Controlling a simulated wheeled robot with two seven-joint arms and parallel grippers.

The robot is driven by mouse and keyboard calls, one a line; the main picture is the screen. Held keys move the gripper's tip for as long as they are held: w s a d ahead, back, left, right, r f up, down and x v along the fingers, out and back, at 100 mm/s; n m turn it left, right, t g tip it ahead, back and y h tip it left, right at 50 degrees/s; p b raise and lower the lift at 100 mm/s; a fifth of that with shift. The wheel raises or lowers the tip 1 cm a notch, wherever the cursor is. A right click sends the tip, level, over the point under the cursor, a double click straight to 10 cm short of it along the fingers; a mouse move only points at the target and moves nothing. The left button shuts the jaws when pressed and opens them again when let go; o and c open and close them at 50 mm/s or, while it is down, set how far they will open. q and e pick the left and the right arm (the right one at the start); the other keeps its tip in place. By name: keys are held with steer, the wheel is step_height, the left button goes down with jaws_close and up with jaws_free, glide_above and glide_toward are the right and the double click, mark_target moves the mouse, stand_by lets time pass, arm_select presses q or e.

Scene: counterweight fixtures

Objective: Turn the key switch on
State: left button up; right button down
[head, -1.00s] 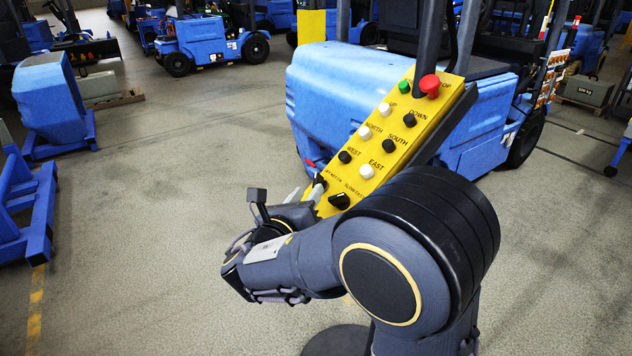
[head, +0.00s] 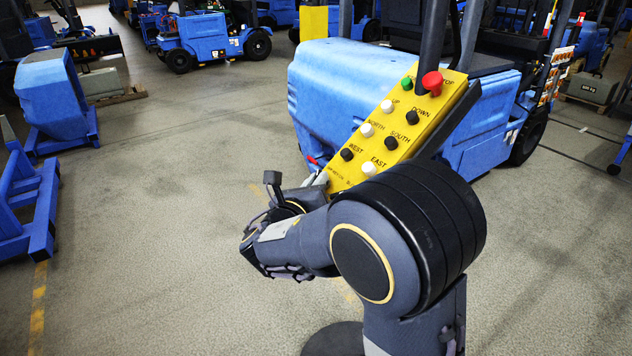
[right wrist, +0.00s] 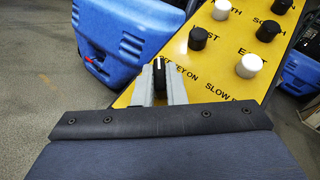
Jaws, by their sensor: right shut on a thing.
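The yellow control panel (head: 408,128) stands tilted in front of a blue truck in the head view. The key switch (right wrist: 159,75) is a black knob with a white line on its top, at the panel's lower left corner in the right wrist view, beside a partly covered label reading "KEY ON". My right gripper (right wrist: 160,88) is shut on the key switch, one grey finger on each side. The white line points roughly up the picture. In the head view my right gripper (head: 318,183) reaches the panel's lower end, where my arm hides the switch. My left gripper is not in view.
Close by are black and white push buttons, such as the white EAST button (head: 369,168), and a red stop button (head: 432,83) at the top. A blue truck (head: 330,90) stands behind the panel. Open floor (head: 180,230) lies to the left.

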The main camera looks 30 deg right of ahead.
steer(key=shift+a+m+g+h, duration=0.1)
steer(key=shift+m+g+h, duration=0.2)
steer(key=shift+m+h, duration=0.1)
steer(key=m+g+h, duration=0.1)
steer(key=m, duration=0.1)
steer(key=m+g+h+p, duration=0.1)
steer(key=m, duration=0.1)
steer(key=shift+w+g, duration=0.2)
steer(key=shift+g, duration=0.1)
steer(key=m+g+h+p, duration=0.1)
steer(key=m+g, duration=0.1)
steer(key=m+g+h+p, duration=0.1)
steer(key=m+g, duration=0.2)
steer(key=shift+w+a, duration=0.1)
steer(key=shift+w, duration=0.1)
steer(key=m+g+p, duration=0.2)
steer(key=m+g, duration=0.4)
steer(key=m, duration=0.1)
steer(key=shift+w+p, duration=0.2)
steer(key=shift+p, duration=0.1)
steer(key=m+g+y+p, duration=0.1)
steer(key=m+g, duration=0.1)
steer(key=m+g+y+p, duration=0.1)
steer(key=m+g+y, duration=0.1)
steer(key=m+g, duration=0.1)
steer(key=shift+w+m, duration=0.15)
steer(key=shift+m, duration=0.15)
steer(key=shift+m+g, duration=0.3)
steer(key=shift+g, duration=0.1)
